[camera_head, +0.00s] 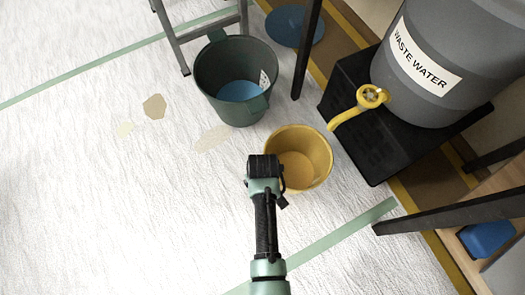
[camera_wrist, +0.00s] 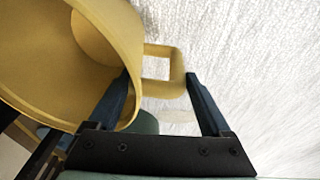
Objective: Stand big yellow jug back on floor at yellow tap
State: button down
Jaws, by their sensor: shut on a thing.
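The big yellow jug (camera_head: 316,142) shows its open mouth and bare yellow inside in the head view, just below and left of the yellow tap (camera_head: 369,97). The tap sits low on the grey waste water barrel (camera_head: 418,52). In the wrist view the jug (camera_wrist: 85,75) fills the left side. Its squared handle loop (camera_wrist: 178,65) lies between the two fingers of my gripper (camera_wrist: 159,78), which is shut on it. In the head view my wrist hides the fingers and handle. I cannot tell whether the jug's base touches the floor.
A dark green bucket (camera_head: 226,105) with blue inside stands left of the jug. A black stand (camera_head: 350,145) bears the barrel. Dark legs (camera_head: 308,45) and a grey ladder foot (camera_head: 183,62) stand nearby. A blue disc (camera_head: 295,27) lies behind. The pale floor at left is open.

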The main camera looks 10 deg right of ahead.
jog(key=shift+w+d+f, duration=0.1)
jog(key=shift+f, duration=0.15)
grip_release()
notch_tip(320, 180, up, 12)
jog(key=s+p, duration=0.2)
jog(key=p, duration=0.6)
jog(key=shift+s, duration=0.1)
